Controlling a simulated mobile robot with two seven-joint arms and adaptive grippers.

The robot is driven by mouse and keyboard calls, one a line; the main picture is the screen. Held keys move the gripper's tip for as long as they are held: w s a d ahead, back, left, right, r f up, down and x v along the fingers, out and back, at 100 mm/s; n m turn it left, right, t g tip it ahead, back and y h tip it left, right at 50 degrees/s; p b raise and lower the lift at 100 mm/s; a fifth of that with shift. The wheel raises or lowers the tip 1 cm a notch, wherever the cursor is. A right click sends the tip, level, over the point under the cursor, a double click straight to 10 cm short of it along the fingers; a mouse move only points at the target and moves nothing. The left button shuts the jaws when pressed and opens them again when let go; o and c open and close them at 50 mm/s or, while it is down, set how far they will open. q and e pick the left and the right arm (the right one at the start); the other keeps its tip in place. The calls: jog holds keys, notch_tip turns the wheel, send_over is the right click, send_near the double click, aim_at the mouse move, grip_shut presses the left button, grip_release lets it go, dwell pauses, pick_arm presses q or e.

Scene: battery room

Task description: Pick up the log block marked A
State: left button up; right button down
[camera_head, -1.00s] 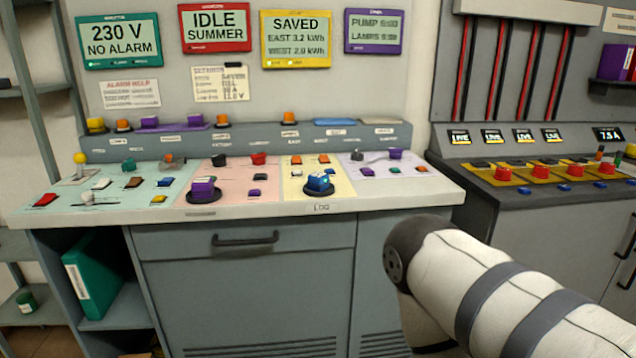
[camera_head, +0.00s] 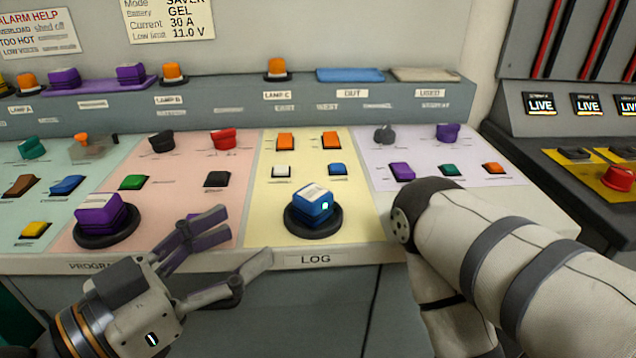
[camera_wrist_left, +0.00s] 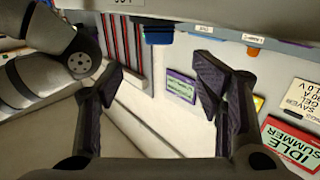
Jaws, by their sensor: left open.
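A blue block (camera_head: 314,203) with a pale label on top and a small green light sits on a round black base (camera_head: 312,223) in the yellow panel, above the LOG label. I cannot read a letter A on it. My left gripper (camera_head: 248,235) is open and empty, left of the block and nearer the console's front edge, apart from it. In the left wrist view, a blue block (camera_wrist_left: 159,31) shows at the top, beyond the open fingers (camera_wrist_left: 160,70). My right gripper is out of view.
A purple block (camera_head: 100,213) on a black base stands left of my gripper. Small buttons and knobs cover the coloured panels. A blue pad (camera_head: 349,75) and a grey pad (camera_head: 425,75) lie on the ledge. My other arm (camera_head: 480,235) fills the right foreground.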

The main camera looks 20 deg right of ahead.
aim_at(301, 199)
pick_arm(q)
jog(key=x, duration=1.2)
jog(key=shift+d+r, duration=0.1)
jog(key=c, duration=1.4)
jog(key=shift+o, duration=0.2)
